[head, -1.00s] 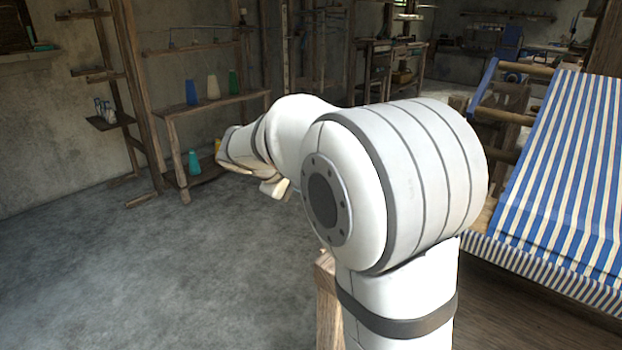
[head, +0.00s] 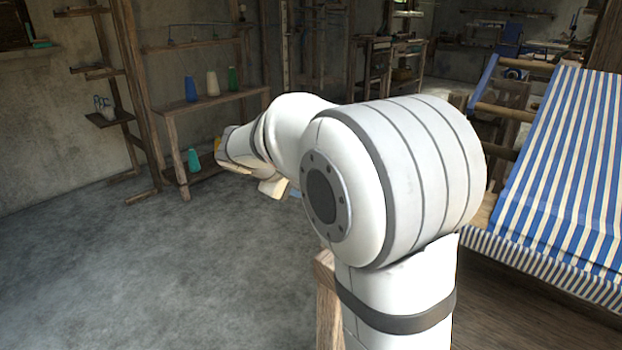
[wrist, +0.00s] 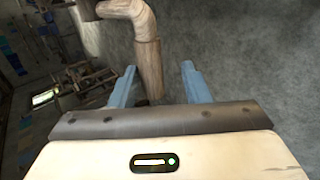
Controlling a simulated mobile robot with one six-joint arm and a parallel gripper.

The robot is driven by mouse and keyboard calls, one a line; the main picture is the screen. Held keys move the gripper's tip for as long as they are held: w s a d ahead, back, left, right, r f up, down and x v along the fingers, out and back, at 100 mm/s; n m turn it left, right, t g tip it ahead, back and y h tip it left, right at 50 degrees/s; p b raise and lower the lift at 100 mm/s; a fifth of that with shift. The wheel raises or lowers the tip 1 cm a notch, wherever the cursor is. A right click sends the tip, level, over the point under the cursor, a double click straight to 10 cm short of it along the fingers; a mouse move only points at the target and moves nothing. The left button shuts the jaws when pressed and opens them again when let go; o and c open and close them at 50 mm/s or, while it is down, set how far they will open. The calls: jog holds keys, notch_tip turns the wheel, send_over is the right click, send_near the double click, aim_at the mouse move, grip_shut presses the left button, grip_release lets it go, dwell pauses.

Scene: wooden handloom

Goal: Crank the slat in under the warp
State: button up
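The blue-and-white striped warp (head: 560,170) slopes down over the loom at the right of the head view. In the wrist view, a wooden crank with a rounded elbow (wrist: 140,18) ends in a round wooden handle (wrist: 149,65). My gripper (wrist: 159,78) is open, its two blue fingers apart. The handle's end shows in the gap between them, nearer the left finger, with clear space to the right finger. I cannot tell whether it touches the left finger or lies beyond the tips. In the head view my arm hides most of the gripper and the crank. I cannot make out the slat.
A wooden shelf (head: 215,104) with coloured thread cones stands against the back wall. A wooden post (head: 328,300) of the loom rises beside my arm. The grey floor (head: 160,270) at the left is clear. Loom rollers (head: 505,110) show behind the warp.

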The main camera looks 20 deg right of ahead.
jog(key=shift+r, duration=0.1)
jog(key=p+v, duration=0.2)
jog(key=v, duration=0.5)
jog(key=shift+s+a+r+p, duration=0.15)
jog(key=shift+a+r+p, duration=0.1)
jog(key=shift+p, duration=0.1)
jog(key=s+r+m+g+y+p, duration=0.1)
jog(key=s+r+m+y+p, duration=0.2)
jog(key=s+r+p, duration=0.6)
jog(key=s+a+r+m+g+y+p, duration=0.1)
jog(key=s+r+y+p, duration=0.4)
jog(key=s+p, duration=1.1)
notch_tip(320, 180, up, 4)
jog(key=m+p, duration=0.1)
jog(key=p, duration=0.3)
jog(key=shift+m+y+p, duration=0.3)
jog(key=shift+m+y, duration=0.1)
jog(key=shift+a, duration=0.15)
